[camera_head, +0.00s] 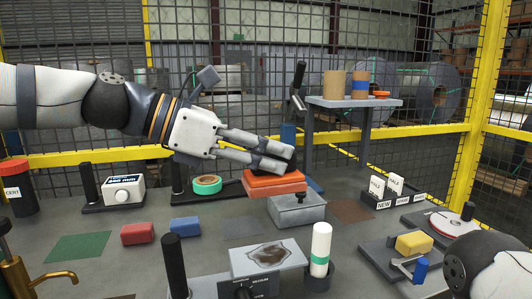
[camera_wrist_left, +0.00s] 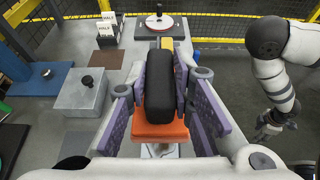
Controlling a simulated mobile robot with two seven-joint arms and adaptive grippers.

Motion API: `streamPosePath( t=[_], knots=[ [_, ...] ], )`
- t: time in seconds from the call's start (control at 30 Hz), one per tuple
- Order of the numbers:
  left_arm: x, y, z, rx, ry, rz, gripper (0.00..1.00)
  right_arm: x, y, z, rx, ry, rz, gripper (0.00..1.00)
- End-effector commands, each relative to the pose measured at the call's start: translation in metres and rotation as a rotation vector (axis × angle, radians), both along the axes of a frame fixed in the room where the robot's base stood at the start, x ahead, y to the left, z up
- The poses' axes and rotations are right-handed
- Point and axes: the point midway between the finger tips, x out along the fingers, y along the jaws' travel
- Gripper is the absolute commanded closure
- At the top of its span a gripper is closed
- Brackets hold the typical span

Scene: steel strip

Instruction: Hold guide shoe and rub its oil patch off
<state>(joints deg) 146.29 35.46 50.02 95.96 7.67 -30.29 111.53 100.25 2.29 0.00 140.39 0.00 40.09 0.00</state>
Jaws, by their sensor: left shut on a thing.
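A grey block with a dark oil patch on its pale top, which looks like the guide shoe (camera_head: 293,263), is at the front middle in the head view. Lettering runs along its front edge. My left gripper (camera_head: 282,160) is shut on a black grip, also between its fingers in the wrist view (camera_wrist_left: 159,85). An orange block (camera_head: 273,185) is directly under the grip, beyond the guide shoe; I cannot tell whether they are joined. My right arm (camera_head: 490,272) shows at the lower right. Its gripper (camera_wrist_left: 273,128) is small in the wrist view, its opening unclear.
A grey lidded box (camera_head: 297,211) stands by the orange block. A white bottle with a green band (camera_head: 320,245) stands close right of the guide shoe, and a black post (camera_head: 174,265) left. Red (camera_head: 137,233) and blue (camera_head: 185,226) blocks lie left. A yellow block (camera_head: 414,242) is right.

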Motion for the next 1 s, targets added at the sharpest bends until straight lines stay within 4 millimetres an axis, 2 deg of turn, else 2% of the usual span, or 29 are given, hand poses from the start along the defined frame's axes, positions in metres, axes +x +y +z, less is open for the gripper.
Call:
streamPosePath(
  t=[0.13, 0.3, 0.5, 0.83, 0.9, 1.0],
  knots=[
    [-0.002, 0.002, 0.004, 0.002, -0.006, 0.002, 1.00, 0.007, 0.000, 0.006, 0.000, -0.025, 0.000, 0.60],
    [0.000, 0.002, -0.026, 0.000, 0.004, 0.002, 1.00, 0.004, 0.000, 0.003, 0.000, -0.014, 0.000, 0.60],
    [0.000, 0.001, -0.051, 0.000, 0.004, 0.001, 1.00, 0.001, 0.000, 0.001, 0.000, -0.005, 0.000, 0.60],
    [0.000, 0.001, -0.055, 0.000, -0.001, 0.002, 1.00, 0.001, 0.000, 0.001, 0.000, -0.005, 0.000, 0.60],
    [0.000, 0.002, -0.055, 0.000, -0.001, 0.002, 1.00, 0.001, 0.000, 0.001, 0.000, -0.005, 0.000, 0.53],
    [0.000, 0.002, -0.055, 0.000, -0.001, 0.002, 1.00, 0.001, 0.000, 0.001, 0.000, -0.005, 0.000, 0.53]
  ],
)
